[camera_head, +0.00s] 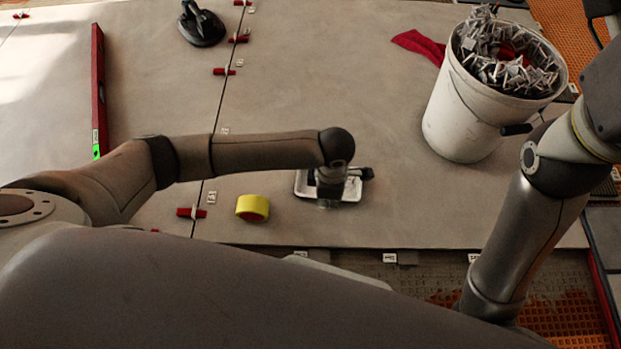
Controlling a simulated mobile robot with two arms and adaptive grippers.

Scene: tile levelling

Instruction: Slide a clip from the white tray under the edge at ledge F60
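The white tray (301,184) lies on the grey tile near its front edge. My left gripper (328,203) points down over the tray and covers its middle. Its fingers are seen from above and blend with the wrist, so I cannot tell whether they are open or shut or hold a clip. What lies in the tray is mostly hidden. A small dark object shows at the tray's right side. Small white labels, such as one at the front edge (390,257), are too small to read, so I cannot tell which marks ledge F60.
A red wedge (191,213) sits on the tile joint. A white bucket (462,125) full of clips stands at right, near a red cloth (419,46). A red level (98,90) lies at left. The middle tile is clear behind my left arm.

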